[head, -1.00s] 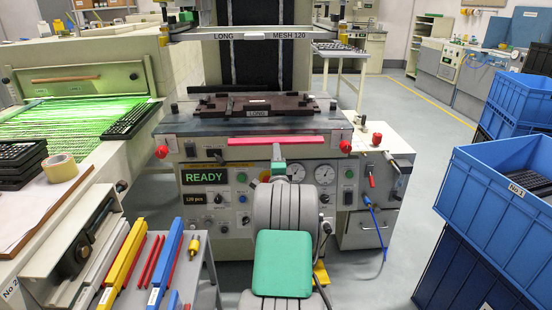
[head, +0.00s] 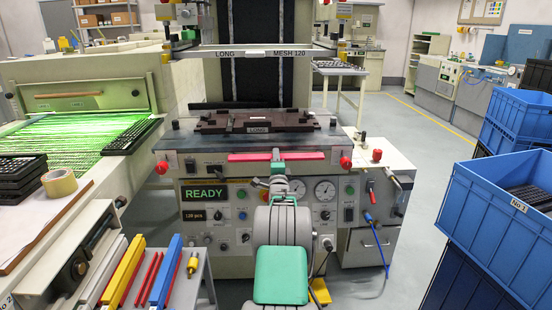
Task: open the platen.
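The printing machine stands ahead in the head view, its display (head: 205,194) reading READY. A red bar handle (head: 248,157) runs along the front edge of its grey bed (head: 180,139). A dark brown fixture (head: 225,122) labelled LONG lies flat on the bed. Which part is the platen is not marked. My arm rises from the bottom centre, and my gripper (head: 277,160) is at the middle of the red bar, overlapping it in the picture. Its fingertips are small and partly hidden, so I cannot tell whether they grip the bar.
A screen frame (head: 235,52) labelled LONG MESH 120 hangs above the bed. A lit green conveyor (head: 70,145) is at left. A side table with coloured tools (head: 160,270) stands front left. Blue crates (head: 485,215) are stacked at right. Open floor (head: 425,180) lies between machine and crates.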

